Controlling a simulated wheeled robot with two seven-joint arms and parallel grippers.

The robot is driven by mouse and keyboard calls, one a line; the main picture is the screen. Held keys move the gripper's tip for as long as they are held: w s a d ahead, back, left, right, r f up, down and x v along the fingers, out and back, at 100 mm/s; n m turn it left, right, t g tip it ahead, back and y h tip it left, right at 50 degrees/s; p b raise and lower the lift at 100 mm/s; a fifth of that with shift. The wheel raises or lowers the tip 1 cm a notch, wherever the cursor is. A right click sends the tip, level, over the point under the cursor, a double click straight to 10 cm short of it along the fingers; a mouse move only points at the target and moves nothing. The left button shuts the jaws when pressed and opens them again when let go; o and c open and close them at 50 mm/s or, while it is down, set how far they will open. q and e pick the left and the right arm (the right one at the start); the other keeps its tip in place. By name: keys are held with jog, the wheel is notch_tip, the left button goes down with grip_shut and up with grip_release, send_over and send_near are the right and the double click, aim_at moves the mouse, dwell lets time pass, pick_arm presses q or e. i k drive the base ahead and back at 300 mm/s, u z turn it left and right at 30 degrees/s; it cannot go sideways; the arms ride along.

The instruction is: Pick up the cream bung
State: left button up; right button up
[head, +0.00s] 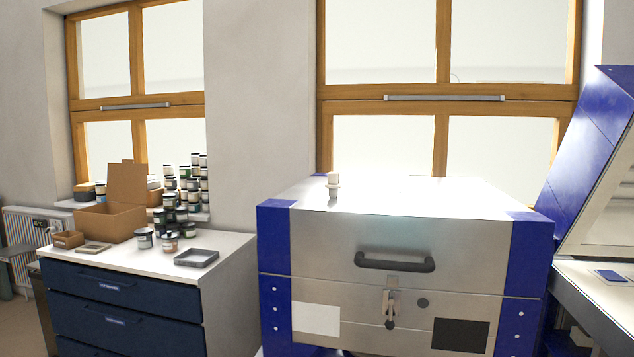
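The cream bung (333,181) is a small pale piece standing upright on the left part of the kiln's top. It has a rounded upper part, a wider rim and a narrower greyish part below. Whether it sits in a hole or on the surface is too small to tell. The kiln (350,237) is a silver box with blue corners, its lid closed, with a dark handle (395,262) and a latch (391,300) on the front. Neither of my grippers shows in the head view.
A blue drawer cabinet (120,305) stands left of the kiln, with a cardboard box (112,222), several jars (170,242) and a grey tray (197,258) on top. A blue machine with a raised lid (590,150) stands at the right. The kiln top is mostly clear.

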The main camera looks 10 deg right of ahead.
aim_at(334, 185)
jog(key=z, duration=0.55)
jog(key=i, duration=0.7)
jog(key=z, duration=0.75)
